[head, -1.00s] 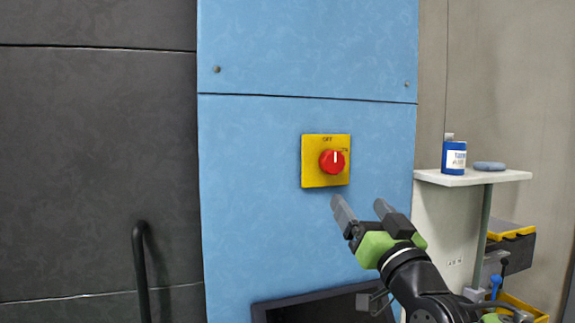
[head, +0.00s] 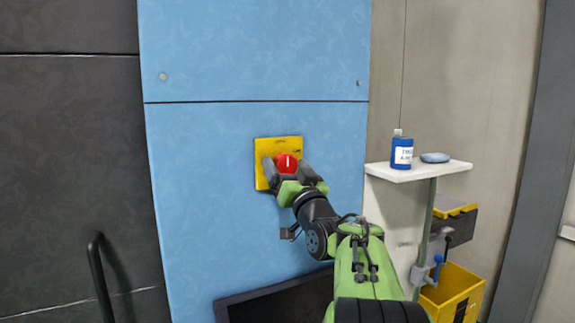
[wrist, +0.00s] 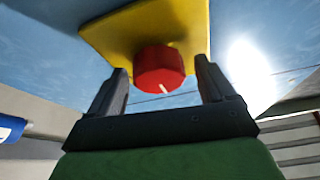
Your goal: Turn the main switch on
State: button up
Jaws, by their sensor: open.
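The main switch is a red round knob (head: 287,162) with a white pointer mark on a yellow plate (head: 264,149), fixed to a blue panel. In the head view the pointer stands about upright, and the plate's lettering is partly hidden by my gripper. My gripper (head: 288,172) is open in front of the plate, one finger on each side of the knob. In the wrist view the knob (wrist: 160,68) lies between the two spread fingers (wrist: 168,88), with a visible gap on both sides. I cannot tell how far the fingertips are from the plate.
A white shelf (head: 420,172) at the right holds a blue bottle (head: 402,152) and a blue oval item (head: 435,157). A yellow bin (head: 455,292) is below it. A dark screen (head: 270,300) is under the panel, and a black handle (head: 101,275) is at the left.

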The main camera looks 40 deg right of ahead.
jog(key=c, duration=1.1)
jog(key=shift+o, duration=0.2)
jog(key=shift+m, duration=0.4)
jog(key=m+g+h, duration=0.1)
jog(key=m, duration=0.2)
jog(key=m+g+h, duration=0.1)
jog(key=m, duration=0.2)
jog(key=shift+a+h, duration=0.15)
jog(key=shift+h, duration=0.25)
jog(key=m+g, duration=0.1)
jog(key=m, duration=0.2)
jog(key=m+g+h, duration=0.1)
jog(key=m, duration=0.2)
jog(key=m+g, duration=0.2)
jog(key=m, duration=0.3)
jog(key=shift+r, duration=0.1)
jog(key=shift+m+g+p, duration=0.5)
jog(key=shift+m+g, duration=0.2)
jog(key=shift+m, duration=1)
jog(key=shift+y, duration=0.4)
